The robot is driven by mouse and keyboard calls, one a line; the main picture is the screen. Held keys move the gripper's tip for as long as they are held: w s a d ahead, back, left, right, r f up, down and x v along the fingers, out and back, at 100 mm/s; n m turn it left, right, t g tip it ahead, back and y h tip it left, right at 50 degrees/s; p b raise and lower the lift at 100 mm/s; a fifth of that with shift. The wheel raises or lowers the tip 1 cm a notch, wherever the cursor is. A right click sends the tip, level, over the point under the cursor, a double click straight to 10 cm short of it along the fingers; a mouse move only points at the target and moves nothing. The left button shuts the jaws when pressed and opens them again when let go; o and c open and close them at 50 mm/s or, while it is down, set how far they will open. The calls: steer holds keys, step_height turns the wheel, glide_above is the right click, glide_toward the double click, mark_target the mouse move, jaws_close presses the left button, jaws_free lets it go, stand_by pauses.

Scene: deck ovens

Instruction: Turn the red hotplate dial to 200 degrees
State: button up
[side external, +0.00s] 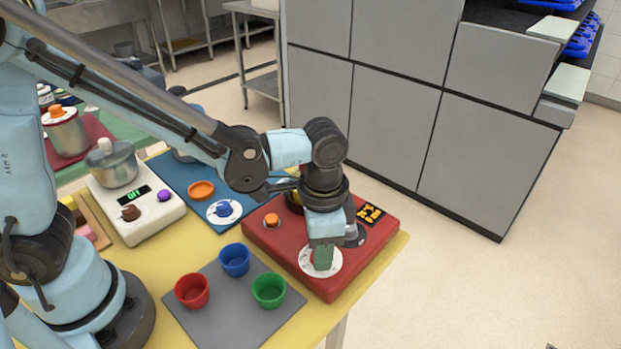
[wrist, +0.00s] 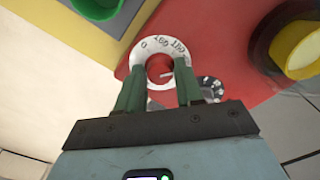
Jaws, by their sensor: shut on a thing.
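The red hotplate (side external: 285,247) sits on the yellow table at the right in the side external view. Its red dial (wrist: 159,67) sits in a white ring with black numbers (wrist: 146,47) in the wrist view. A short white mark on the dial points to the picture's right; the number it meets is unclear. My gripper (side external: 322,268) points down over the ring, its green fingers either side of the dial in the wrist view (wrist: 160,80), shut on it. In the side external view the fingers hide the dial.
An orange knob (side external: 271,220) and a black panel with orange marks (side external: 371,213) are also on the hotplate. Red (side external: 192,291), blue (side external: 235,260) and green (side external: 269,291) cups stand on a grey mat beside it. A white scale-like unit (side external: 138,215) with a pot stands left.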

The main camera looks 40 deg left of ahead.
steer(key=o, duration=1)
step_height(320, 180, up, 12)
steer(key=shift+r, duration=0.1)
steer(key=a+f+n+t, duration=0.1)
steer(key=a+n+t, duration=0.1)
steer(key=a, duration=0.4)
steer(key=s+a+n+t, duration=0.1)
steer(key=a+n+t, duration=0.1)
steer(key=a, duration=0.3)
steer(key=s+a+f+n+t, duration=0.1)
steer(key=a+n+t, duration=0.2)
steer(key=a, duration=0.3)
steer(key=shift+s+a+f+n, duration=0.15)
steer(key=shift+a+f+n, duration=0.2)
steer(key=shift+n, duration=0.25)
